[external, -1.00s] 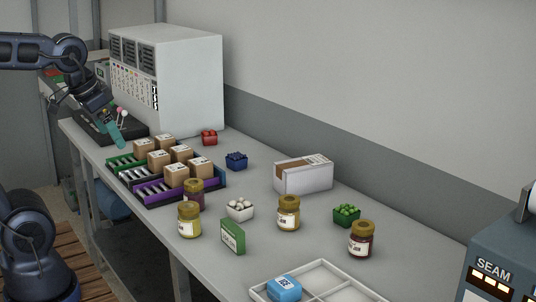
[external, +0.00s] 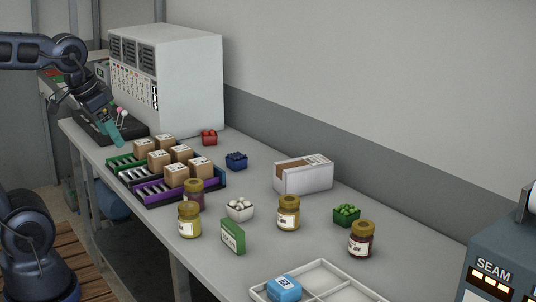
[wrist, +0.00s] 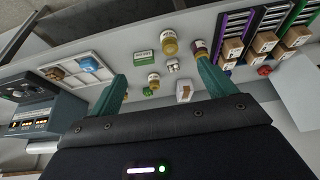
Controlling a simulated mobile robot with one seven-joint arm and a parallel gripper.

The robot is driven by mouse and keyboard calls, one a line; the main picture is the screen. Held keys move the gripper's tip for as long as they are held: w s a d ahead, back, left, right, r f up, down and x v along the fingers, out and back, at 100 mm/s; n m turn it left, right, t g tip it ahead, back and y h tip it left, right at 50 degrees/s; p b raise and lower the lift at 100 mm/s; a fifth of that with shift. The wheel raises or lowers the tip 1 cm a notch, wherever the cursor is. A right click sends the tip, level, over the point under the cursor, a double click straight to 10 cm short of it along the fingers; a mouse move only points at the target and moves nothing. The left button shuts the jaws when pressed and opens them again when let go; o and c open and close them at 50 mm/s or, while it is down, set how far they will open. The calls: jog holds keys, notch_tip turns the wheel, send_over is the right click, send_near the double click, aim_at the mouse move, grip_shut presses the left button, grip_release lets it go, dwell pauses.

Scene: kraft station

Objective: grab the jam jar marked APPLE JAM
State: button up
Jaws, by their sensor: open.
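Several gold-lidded jam jars stand on the bench. A yellow jar (external: 189,222) is at the front, with a purple jar (external: 194,197) just behind it. An amber jar (external: 288,214) stands mid-bench and a dark red jar (external: 361,241) to its right. Label print is too small to tell which reads APPLE JAM. The wrist view shows the yellow jar (wrist: 169,44) and purple jar (wrist: 200,47) near the top, and another jar (wrist: 153,80) between my fingers. My gripper (external: 110,133) has teal fingers, open and empty, at the far left, well away from the jars. It also shows in the wrist view (wrist: 160,85).
A green box (external: 232,237) and a white punnet (external: 239,209) stand close to the yellow jar. Racks with brown cartons (external: 176,174) lie left of the purple jar. An open white carton (external: 303,178), green punnet (external: 347,215) and divided tray (external: 335,281) are rightward.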

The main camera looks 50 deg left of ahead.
jog(key=w+d+m, duration=0.2)
jog(key=w+m, duration=0.1)
jog(key=w, duration=0.8)
jog(key=m+g+h, duration=0.2)
jog(key=m+h, duration=0.2)
jog(key=m, duration=0.3)
send_over(289, 210)
jog(key=s+a, duration=0.1)
jog(key=a, duration=0.4)
notch_tip(289, 210, down, 20)
jog(key=x, duration=0.5)
jog(key=shift+w+a+x, duration=0.1)
jog(key=shift+x, duration=1.2)
jog(key=shift+w+a+x, duration=0.1)
jog(key=shift+w+x, duration=0.05)
jog(key=shift+x, duration=1.1)
jog(key=shift+y, duration=0.3)
jog(key=shift+c, duration=0.2)
